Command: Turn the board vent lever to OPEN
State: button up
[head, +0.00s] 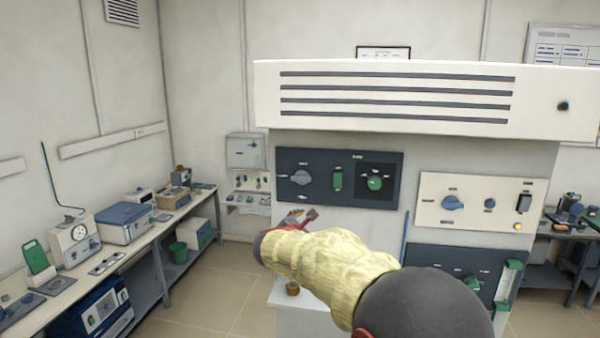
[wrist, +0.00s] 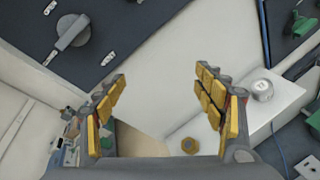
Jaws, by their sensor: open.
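A grey lever-like knob (head: 300,177) sits on the left part of the dark upper panel (head: 322,198). It also shows in the wrist view as a round grey hub with a pointed arm (wrist: 70,32), at the upper left. My gripper (wrist: 160,80) is open and empty. Its yellow-padded fingers are apart from the grey knob, which lies up and left of them in the wrist view. In the head view my gripper (head: 303,217) is just below the panel.
The same panel carries a green rocker (head: 338,177) and a green knob (head: 375,183). A cream panel with a blue knob (head: 452,203) is to the right. A white ledge (head: 285,299) below bears a small brass piece (head: 292,288). A bench with instruments (head: 126,222) lines the left wall.

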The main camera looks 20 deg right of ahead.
aim_at(300, 179)
jog(key=w+a+r+n+t, duration=0.4)
jog(key=w+r+n, duration=0.2)
jog(key=r+n, duration=0.3)
jog(key=shift+y, duration=0.3)
jog(key=shift+r+p+x, duration=0.2)
jog(key=shift+p+x, duration=0.2)
jog(key=shift+x, duration=0.9)
jog(key=shift+r+p+x, duration=0.2)
jog(key=shift+p+x, duration=0.2)
jog(key=shift+x, duration=0.85)
jog(key=shift+r+p+x, duration=0.25)
jog(key=shift+p+x, duration=0.15)
jog(key=shift+x, duration=0.9)
jog(key=shift+s+d, duration=0.15)
jog(key=shift+c, duration=1.4)
jog(key=c, duration=0.8)
jog(key=shift+c, duration=0.4)
